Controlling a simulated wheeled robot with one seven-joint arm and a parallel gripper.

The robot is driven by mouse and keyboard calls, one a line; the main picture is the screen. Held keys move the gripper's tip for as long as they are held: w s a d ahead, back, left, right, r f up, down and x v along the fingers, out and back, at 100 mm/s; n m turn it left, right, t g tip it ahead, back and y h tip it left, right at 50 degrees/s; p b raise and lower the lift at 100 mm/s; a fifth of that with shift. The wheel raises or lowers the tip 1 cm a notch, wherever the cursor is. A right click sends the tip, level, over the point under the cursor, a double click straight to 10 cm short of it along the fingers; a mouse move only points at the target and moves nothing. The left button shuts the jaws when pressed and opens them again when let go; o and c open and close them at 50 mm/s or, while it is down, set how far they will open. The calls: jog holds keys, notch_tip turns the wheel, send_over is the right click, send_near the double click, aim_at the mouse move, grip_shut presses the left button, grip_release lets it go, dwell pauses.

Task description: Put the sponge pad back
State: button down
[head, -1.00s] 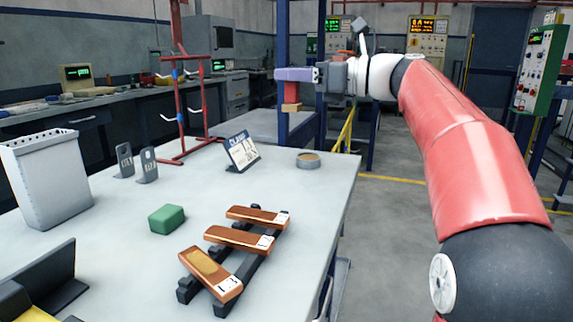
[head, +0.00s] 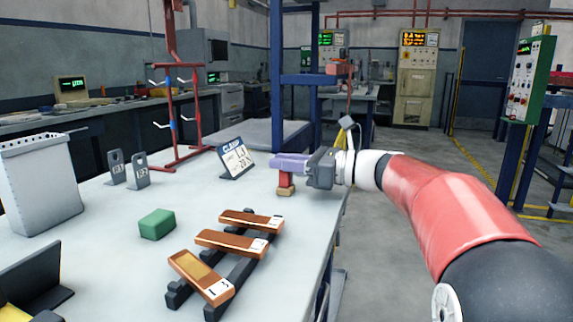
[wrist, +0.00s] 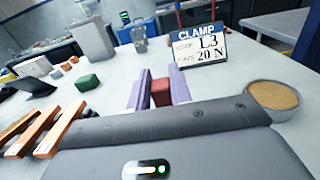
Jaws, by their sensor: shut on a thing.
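The sponge pad, which I take to be the red block with a tan underside (head: 286,182), is between the lilac fingers of my gripper (head: 280,163). My gripper is shut on it. In the wrist view the red top (wrist: 160,92) shows between the fingers; its underside is hidden there. It hangs upright at the right side of the white table, low over the top; I cannot tell if it touches. A round dish with a tan filling (wrist: 273,97) stands to the right of my gripper in the wrist view; in the head view my gripper hides it.
A CLAMP sign (head: 235,158) stands close behind and left of my gripper. A green block (head: 157,224) and a dark rack with copper bars (head: 232,242) are nearer. A red stand (head: 172,95), grey tags (head: 138,171) and white bin (head: 40,185) are at left.

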jog(key=c, duration=1.3)
grip_release()
jog(key=shift+o, duration=0.2)
jog(key=v, duration=1.2)
jog(key=shift+d, duration=0.1)
